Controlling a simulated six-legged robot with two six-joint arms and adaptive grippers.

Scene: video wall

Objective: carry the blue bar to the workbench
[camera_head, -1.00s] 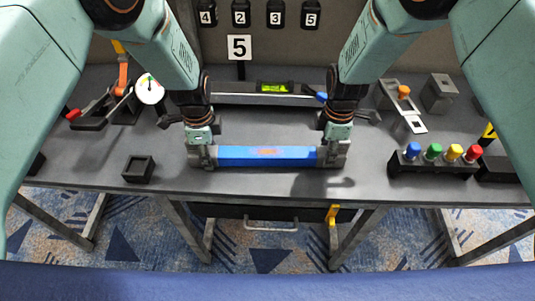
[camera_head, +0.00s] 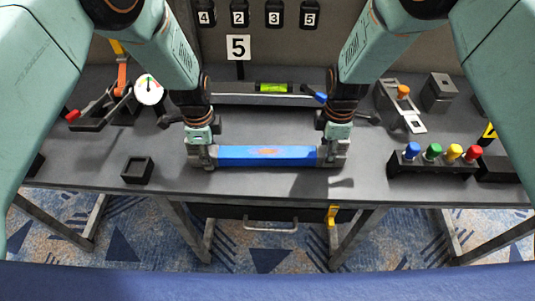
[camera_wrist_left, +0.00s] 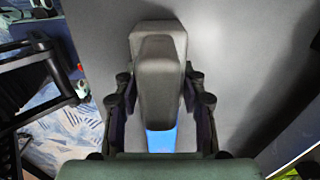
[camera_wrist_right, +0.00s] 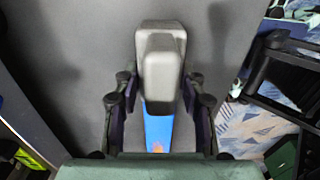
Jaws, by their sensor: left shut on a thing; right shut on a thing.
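The blue bar (camera_head: 267,153) has an orange mark at its middle and a grey block at each end. It is level, at the front part of the dark workbench top (camera_head: 262,184); I cannot tell whether it touches the top. My left gripper (camera_head: 202,153) is shut on the left end block, which also shows in the left wrist view (camera_wrist_left: 160,75). My right gripper (camera_head: 333,152) is shut on the right end block, which also shows in the right wrist view (camera_wrist_right: 161,70). The fingers partly hide the blocks.
A spirit level (camera_head: 268,94) lies behind the bar. A small black square holder (camera_head: 138,169) stands at left, near an orange-handled clamp (camera_head: 121,80) and a dial gauge (camera_head: 149,89). A rack of coloured knobs (camera_head: 432,165) stands at right. The strip before the bar is clear.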

